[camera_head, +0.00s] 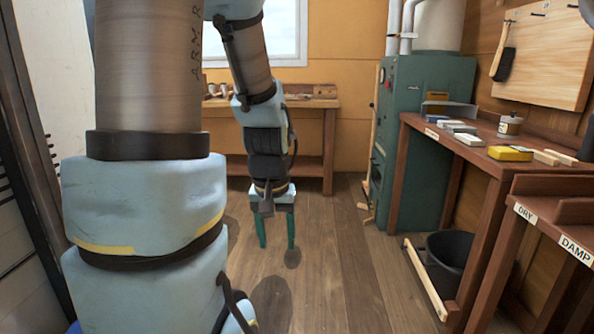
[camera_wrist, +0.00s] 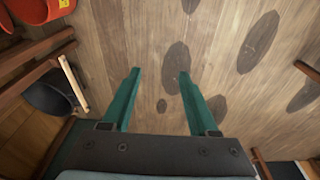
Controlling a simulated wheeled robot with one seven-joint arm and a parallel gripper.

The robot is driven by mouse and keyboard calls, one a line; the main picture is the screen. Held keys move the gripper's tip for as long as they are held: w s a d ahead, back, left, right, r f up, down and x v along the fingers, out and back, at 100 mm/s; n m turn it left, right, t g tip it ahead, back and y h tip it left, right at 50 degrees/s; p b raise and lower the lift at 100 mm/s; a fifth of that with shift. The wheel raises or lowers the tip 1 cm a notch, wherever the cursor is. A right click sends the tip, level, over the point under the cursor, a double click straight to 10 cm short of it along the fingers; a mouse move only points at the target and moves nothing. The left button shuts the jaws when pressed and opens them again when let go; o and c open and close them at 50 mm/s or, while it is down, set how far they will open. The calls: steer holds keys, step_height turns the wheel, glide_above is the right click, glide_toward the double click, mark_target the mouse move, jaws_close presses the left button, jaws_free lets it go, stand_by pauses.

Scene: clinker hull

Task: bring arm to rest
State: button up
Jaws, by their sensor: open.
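My arm hangs down in the head view, and my gripper (camera_head: 277,246) points at the wooden floor (camera_head: 335,290). Its two green fingers are apart with nothing between them. In the wrist view my gripper (camera_wrist: 160,75) also shows open and empty, with bare floorboards beyond the fingertips. The fingers touch nothing that I can see. My large upper arm links fill the left of the head view and hide what is behind them.
A bench (camera_head: 405,118) with small boxes and a tin stands at right, a black bucket (camera_head: 450,262) beneath it. A green cabinet (camera_head: 425,120) stands behind. A workbench (camera_head: 328,140) is at the back wall. The wrist view shows an orange-red container (camera_wrist: 38,10). The middle floor is clear.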

step_height(320, 180, up, 16)
steer(key=s+a+p, duration=0.2)
steer(key=p, duration=1.3)
steer(key=shift+s+a+f, duration=0.25)
steer(key=shift+s, duration=0.1)
